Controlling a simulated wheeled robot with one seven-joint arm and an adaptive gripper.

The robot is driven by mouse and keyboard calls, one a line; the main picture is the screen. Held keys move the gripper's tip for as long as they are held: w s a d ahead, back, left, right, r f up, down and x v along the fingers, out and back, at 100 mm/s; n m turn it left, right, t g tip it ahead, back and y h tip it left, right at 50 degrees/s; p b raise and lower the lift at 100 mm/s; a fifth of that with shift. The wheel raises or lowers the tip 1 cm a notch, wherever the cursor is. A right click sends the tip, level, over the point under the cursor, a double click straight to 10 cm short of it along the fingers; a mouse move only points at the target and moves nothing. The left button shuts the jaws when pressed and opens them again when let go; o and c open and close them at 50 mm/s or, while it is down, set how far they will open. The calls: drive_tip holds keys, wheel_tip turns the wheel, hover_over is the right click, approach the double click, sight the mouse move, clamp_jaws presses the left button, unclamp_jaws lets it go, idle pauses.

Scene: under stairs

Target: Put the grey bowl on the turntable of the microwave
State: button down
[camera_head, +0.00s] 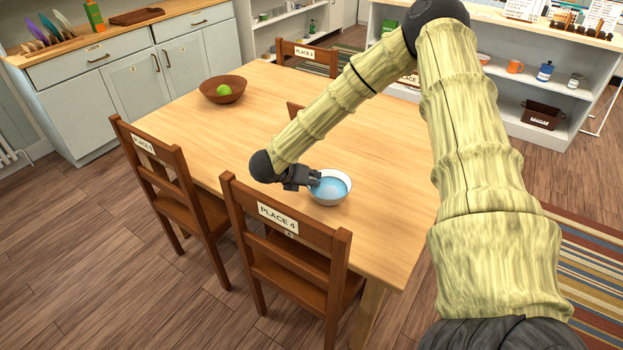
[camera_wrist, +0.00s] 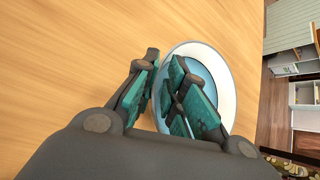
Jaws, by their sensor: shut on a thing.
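A bowl (camera_head: 332,188) with a pale grey-white rim and a light blue inside stands near the front edge of the wooden table. It also shows in the wrist view (camera_wrist: 229,90), right of and behind my fingers. My gripper (camera_head: 313,181) is shut on the left side of its rim. In the wrist view my gripper (camera_wrist: 164,80) has one teal-padded finger outside the bowl and one inside it. The bowl looks upright; I cannot tell whether it touches the tabletop. No microwave or turntable is in view.
The table (camera_head: 380,220) also carries a brown bowl (camera_head: 222,89) with a green fruit. Chairs stand around it, the nearest marked PLACE 4 (camera_head: 278,217). A counter (camera_head: 120,50) is at the back left, white shelves (camera_head: 540,95) at the back right. Much of the tabletop is clear.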

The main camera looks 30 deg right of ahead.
drive_tip(key=shift+f, duration=0.1)
drive_tip(key=c, duration=1.5)
unclamp_jaws()
